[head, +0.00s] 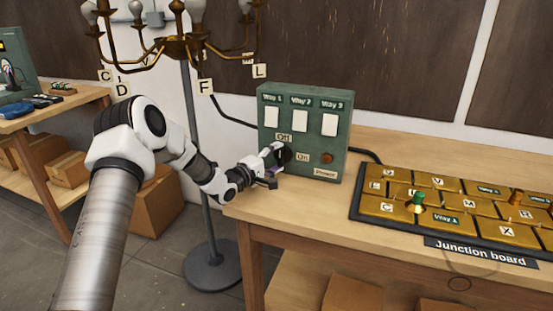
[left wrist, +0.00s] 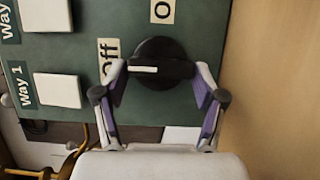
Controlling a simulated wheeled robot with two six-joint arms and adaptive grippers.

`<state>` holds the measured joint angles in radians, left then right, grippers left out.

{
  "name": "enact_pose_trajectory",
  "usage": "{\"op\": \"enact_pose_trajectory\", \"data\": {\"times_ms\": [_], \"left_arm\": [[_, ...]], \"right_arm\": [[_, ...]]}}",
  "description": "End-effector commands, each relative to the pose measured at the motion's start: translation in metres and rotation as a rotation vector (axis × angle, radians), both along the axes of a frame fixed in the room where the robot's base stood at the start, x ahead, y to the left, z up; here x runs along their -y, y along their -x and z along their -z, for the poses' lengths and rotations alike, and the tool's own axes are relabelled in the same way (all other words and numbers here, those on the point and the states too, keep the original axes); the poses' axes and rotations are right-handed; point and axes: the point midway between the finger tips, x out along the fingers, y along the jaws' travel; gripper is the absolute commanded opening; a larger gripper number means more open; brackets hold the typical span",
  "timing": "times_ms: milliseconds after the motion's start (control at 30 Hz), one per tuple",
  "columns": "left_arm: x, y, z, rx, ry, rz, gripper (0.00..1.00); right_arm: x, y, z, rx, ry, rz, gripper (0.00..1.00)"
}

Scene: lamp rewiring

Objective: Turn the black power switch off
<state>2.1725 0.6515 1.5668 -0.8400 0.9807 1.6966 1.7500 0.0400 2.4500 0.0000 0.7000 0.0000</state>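The black power switch (head: 286,156) is a round knob low on the front of the green control box (head: 305,176). In the left wrist view the black power switch (left wrist: 165,80) has a bar handle, and its white mark points at the "Off" label (left wrist: 108,60). My left gripper (head: 272,162) is at the knob. In the left wrist view its fingers (left wrist: 160,76) sit at both ends of the bar handle and appear to touch it. The "On" label (head: 302,157) is right of the knob. My right gripper is out of view.
White Way switches (head: 300,120) line the box above, and a dark red power light (head: 327,157) sits right. The junction board (head: 455,232) lies right on the wooden table (head: 300,215). A brass chandelier (head: 178,46) on a stand is behind my left arm.

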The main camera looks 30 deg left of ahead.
Motion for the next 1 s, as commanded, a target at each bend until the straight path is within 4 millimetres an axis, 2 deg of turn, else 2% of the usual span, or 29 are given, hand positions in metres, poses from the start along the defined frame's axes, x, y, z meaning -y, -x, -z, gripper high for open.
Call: {"op": "enact_pose_trajectory", "data": {"times_ms": [333, 467, 567, 800, 1000], "left_arm": [[0.000, 0.000, 0.000, 0.000, -0.002, 0.001, 0.90], [-0.002, 0.010, 0.000, -0.001, 0.001, -0.001, 0.90], [-0.005, 0.028, 0.000, 0.001, 0.004, -0.002, 0.90], [-0.016, 0.090, 0.000, 0.003, 0.010, -0.005, 0.90], [-0.019, 0.115, 0.000, 0.002, 0.002, -0.002, 0.90]], "right_arm": [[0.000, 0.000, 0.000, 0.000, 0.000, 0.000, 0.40], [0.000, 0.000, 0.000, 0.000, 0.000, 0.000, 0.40], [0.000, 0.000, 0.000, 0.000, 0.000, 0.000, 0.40], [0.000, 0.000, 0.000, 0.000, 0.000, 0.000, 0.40], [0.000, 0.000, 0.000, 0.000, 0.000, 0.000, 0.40]]}}
